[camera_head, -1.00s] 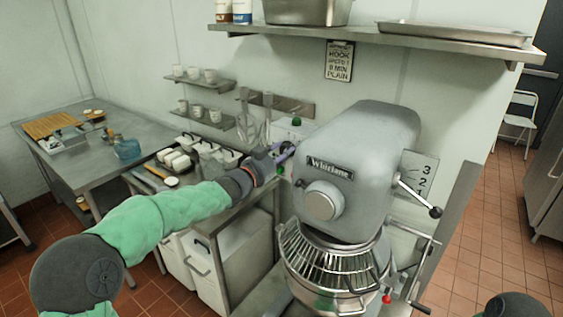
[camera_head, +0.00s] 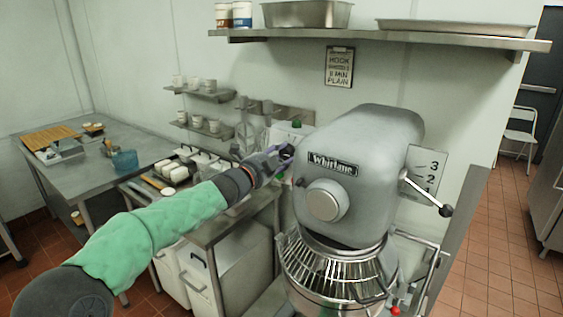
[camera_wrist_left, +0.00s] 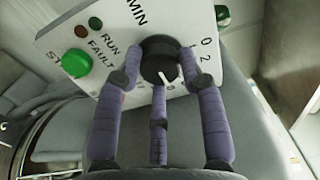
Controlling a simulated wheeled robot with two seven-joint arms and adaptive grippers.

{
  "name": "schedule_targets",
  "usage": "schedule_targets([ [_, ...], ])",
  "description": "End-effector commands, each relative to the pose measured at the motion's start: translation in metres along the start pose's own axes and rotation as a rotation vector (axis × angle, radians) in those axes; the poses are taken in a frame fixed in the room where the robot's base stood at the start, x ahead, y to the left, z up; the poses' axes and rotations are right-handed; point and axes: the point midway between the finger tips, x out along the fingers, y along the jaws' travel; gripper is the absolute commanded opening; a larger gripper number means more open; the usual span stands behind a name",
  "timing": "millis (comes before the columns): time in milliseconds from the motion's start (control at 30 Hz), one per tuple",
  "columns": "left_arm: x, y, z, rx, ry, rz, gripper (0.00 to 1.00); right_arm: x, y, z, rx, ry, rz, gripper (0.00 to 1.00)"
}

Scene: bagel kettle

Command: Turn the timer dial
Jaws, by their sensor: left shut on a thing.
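The timer dial (camera_wrist_left: 160,62) is a black round knob with a white pointer line on a white control panel (camera_wrist_left: 60,38), seen in the left wrist view. The panel bears numbers, "MIN", "RUN" and "FAULT" markings and a green button (camera_wrist_left: 76,63). My left gripper (camera_wrist_left: 158,78) has purple fingers around the dial and is shut on it. In the head view the left gripper (camera_head: 284,155) reaches the panel (camera_head: 293,133) beside the grey mixer (camera_head: 362,170); the dial is mostly hidden there by the fingers. My right gripper is not in view.
The mixer's wire bowl guard (camera_head: 335,268) and a lever with a black knob (camera_head: 446,210) stand to the right of the gripper. A wall shelf (camera_head: 380,38) runs above. A steel table (camera_head: 75,190) with trays is at left.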

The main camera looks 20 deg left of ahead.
Motion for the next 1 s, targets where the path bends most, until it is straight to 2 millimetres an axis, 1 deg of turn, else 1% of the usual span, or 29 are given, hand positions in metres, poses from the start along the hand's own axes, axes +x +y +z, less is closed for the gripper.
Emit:
schedule_targets([
  [33, 0.0004, 0.0063, 0.0022, 0.026, -0.005, 0.009, 0.07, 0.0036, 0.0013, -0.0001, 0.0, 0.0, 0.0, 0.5],
  [200, 0.0004, 0.0051, 0.0022, 0.114, -0.005, 0.008, 0.07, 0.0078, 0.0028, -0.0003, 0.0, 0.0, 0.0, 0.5],
  [400, 0.0003, 0.0039, 0.002, 0.175, -0.004, 0.008, 0.07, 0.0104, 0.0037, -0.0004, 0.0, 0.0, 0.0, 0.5],
  [933, 0.0, 0.0016, 0.0024, 0.196, -0.005, 0.005, 0.07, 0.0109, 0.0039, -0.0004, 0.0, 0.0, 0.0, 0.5],
  [967, 0.0, 0.0015, 0.0024, 0.196, -0.005, 0.005, 0.45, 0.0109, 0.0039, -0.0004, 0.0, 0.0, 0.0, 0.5],
  [1000, 0.0, 0.0014, 0.0024, 0.196, -0.005, 0.005, 0.57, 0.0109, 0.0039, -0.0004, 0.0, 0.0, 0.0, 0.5],
])
